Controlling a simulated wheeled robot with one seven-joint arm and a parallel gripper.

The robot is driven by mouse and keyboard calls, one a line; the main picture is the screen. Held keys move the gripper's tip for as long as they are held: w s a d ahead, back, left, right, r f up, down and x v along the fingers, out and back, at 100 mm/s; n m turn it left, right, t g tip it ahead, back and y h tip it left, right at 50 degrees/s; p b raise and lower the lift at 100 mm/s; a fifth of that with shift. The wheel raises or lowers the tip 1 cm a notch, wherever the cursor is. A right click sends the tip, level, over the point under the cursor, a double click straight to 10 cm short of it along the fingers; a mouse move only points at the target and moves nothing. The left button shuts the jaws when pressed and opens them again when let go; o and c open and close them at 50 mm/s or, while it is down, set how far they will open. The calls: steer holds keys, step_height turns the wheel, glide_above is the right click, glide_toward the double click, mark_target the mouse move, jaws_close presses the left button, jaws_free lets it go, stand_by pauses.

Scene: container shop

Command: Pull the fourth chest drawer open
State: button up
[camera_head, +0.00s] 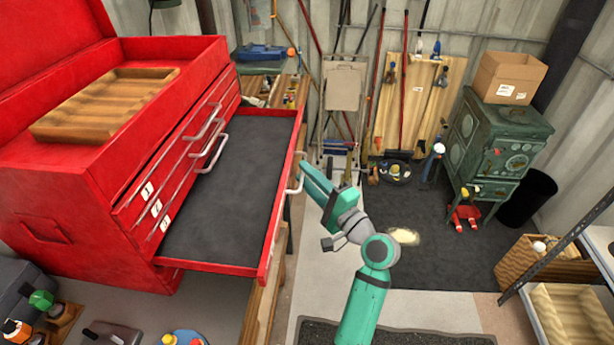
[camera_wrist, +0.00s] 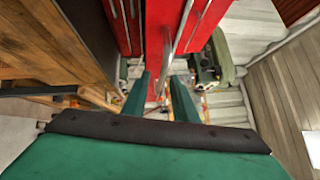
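The red chest (camera_head: 110,240) stands on the left in the head view, with number labels on its upper drawer fronts. Its lowest visible drawer (camera_head: 228,175), below the labelled fronts, is pulled far out. Its dark-lined floor looks empty. Its pale handle (camera_head: 297,175) is on the outer front face. My teal gripper (camera_head: 305,176) is right at this handle, coming from the right. In the wrist view its two fingers (camera_wrist: 163,98) are parted, with red drawer front (camera_wrist: 158,30) beyond and between them. I cannot tell whether they touch the handle.
A wooden tray (camera_head: 105,105) lies on the chest. The chest is on a wooden bench (camera_head: 263,305) with bottles and tools at the front left. A green stove (camera_head: 490,145) with a cardboard box (camera_head: 508,77) stands at the right. Shelving (camera_head: 555,250) is at the right edge. Floor behind my arm is mostly clear.

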steer(key=v, duration=1.1)
steer(key=shift+w+a+f, duration=0.1)
steer(key=shift+f, duration=0.05)
stand_by(0.4)
steer(key=s+a+f+m+h, duration=0.1)
steer(key=s+f+h, duration=0.3)
steer(key=f, duration=0.6)
steer(key=s+f+h, duration=0.4)
steer(key=f, duration=0.6)
steer(key=s+f+n+h, duration=0.2)
steer(key=s+f, duration=0.1)
steer(key=s, duration=0.4)
steer(key=s+f+n+h, duration=0.1)
steer(key=s+f+h, duration=0.1)
steer(key=s+f, duration=0.3)
steer(key=s+a+r+n, duration=0.3)
steer(key=s+r+n, duration=0.1)
steer(key=s, duration=0.5)
steer(key=s+a+r+n, duration=0.3)
steer(key=s+n, duration=0.3)
steer(key=s, duration=0.4)
steer(key=shift+r, duration=0.85)
